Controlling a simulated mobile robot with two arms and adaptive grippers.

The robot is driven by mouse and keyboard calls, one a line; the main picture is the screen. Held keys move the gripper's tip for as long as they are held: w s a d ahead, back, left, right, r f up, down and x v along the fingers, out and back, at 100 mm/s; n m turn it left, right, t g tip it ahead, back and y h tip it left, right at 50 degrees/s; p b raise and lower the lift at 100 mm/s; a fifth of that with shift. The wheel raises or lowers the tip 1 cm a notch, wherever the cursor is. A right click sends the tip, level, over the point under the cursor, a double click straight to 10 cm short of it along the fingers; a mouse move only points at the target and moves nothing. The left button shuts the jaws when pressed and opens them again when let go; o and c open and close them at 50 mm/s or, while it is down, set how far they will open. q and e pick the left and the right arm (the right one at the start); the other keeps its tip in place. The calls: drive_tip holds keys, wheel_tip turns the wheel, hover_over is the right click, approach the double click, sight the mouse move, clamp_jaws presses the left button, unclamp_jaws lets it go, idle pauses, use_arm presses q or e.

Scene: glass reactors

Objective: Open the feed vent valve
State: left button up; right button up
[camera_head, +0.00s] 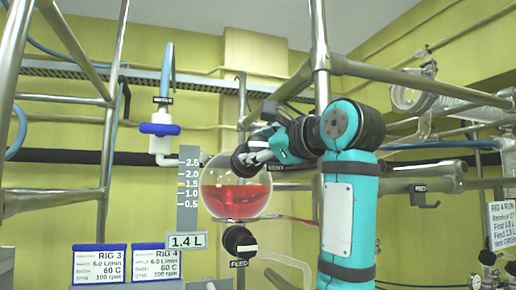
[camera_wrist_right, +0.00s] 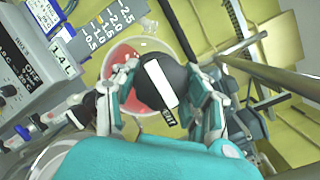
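The feed vent valve has a round black knob with a white bar across it, tilted from upper left to lower right. The knob (camera_wrist_right: 141,84) fills the middle of the right wrist view, with a small black label (camera_wrist_right: 168,117) by its lower edge. In the head view the knob (camera_head: 241,160) sits in front of the top of a round flask. My right gripper (camera_wrist_right: 163,80) has one finger on each side of the knob, very close to its edges. Whether the fingers press on it, I cannot tell. My left gripper is not in view.
The glass flask (camera_head: 235,204) holds red liquid beside a level scale (camera_head: 188,190). Below it is another black knob (camera_head: 239,240) labelled FEED. Steel frame posts (camera_head: 320,50) stand around. Rig signs (camera_head: 99,264) are at lower left.

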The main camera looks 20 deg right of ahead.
drive_tip(key=c, duration=0.4)
drive_tip(key=shift+n, duration=0.4)
